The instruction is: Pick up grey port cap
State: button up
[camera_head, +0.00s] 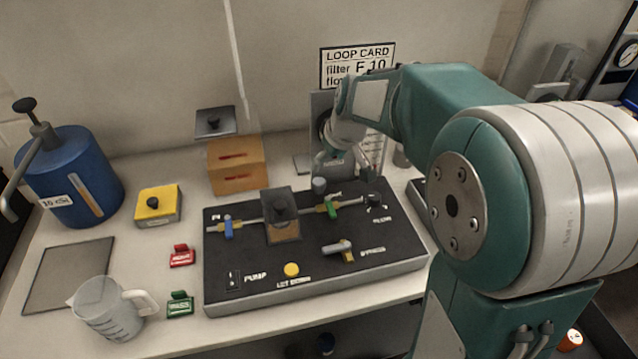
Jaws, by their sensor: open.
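A small grey round cap (319,185), which looks like the grey port cap, sits at the back edge of the black control panel (225,285), right of the panel's middle. My gripper (331,168) hangs open and empty just above and behind it, fingers pointing down. The fingertips are small in this view, so I cannot tell their exact gap from the cap. My arm comes in from the right and hides part of the bench and the wall behind.
The panel carries a dark grey square block (281,205), a blue valve handle (228,227), a green one (332,207) and a yellow one (345,250). Left are a blue pump canister (75,175), a yellow box (158,206), and a clear jug (103,308). An orange block (236,165) stands behind.

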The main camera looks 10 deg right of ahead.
aim_at(320, 182)
jog(key=x, duration=0.3)
jog(key=shift+d+f, duration=0.15)
jog(key=shift+f, duration=0.25)
jog(key=x, duration=0.4)
jog(key=shift+s+a+f, duration=0.2)
jog(key=shift+s, duration=0.15)
jog(key=shift+w+a+f, duration=0.1)
jog(key=shift+w+f, duration=0.15)
jog(key=shift+f, duration=0.3)
grip_shut()
